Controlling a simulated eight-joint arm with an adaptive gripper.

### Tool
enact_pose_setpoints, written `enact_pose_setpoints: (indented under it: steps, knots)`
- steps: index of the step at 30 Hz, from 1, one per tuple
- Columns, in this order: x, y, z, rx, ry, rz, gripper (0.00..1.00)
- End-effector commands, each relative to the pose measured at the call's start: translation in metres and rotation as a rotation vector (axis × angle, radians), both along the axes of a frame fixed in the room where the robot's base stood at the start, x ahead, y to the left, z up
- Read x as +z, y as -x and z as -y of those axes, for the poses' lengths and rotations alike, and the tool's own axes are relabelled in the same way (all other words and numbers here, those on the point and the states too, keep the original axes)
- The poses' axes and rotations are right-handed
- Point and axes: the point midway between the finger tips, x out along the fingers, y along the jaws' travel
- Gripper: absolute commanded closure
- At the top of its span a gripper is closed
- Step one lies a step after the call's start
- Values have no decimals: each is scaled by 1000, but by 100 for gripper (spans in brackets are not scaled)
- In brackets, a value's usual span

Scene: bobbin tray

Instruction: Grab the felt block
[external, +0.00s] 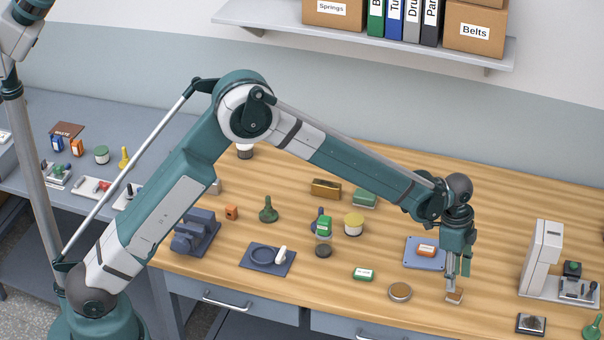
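A small block with a brown top and paler sides (454,297) lies on the wooden table near its front edge, right of centre. It looks like the felt block, but no label can be read. My gripper (455,285) points down directly over this block, with its fingertips at or just above the block's top. The fingers partly overlap the block's back edge. At this size I cannot tell whether they touch it or how far apart they are.
A white machine (541,258) stands to the right.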

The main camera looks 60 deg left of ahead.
Motion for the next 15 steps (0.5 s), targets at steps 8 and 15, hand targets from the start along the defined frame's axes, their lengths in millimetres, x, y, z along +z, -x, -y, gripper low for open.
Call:
enact_pose_setpoints:
  steps: [8, 15]
  knots:
    - [-6, 0, 1, 0, 0, 0, 62]
    - [-8, -1, 1, 0, 0, 0, 62]
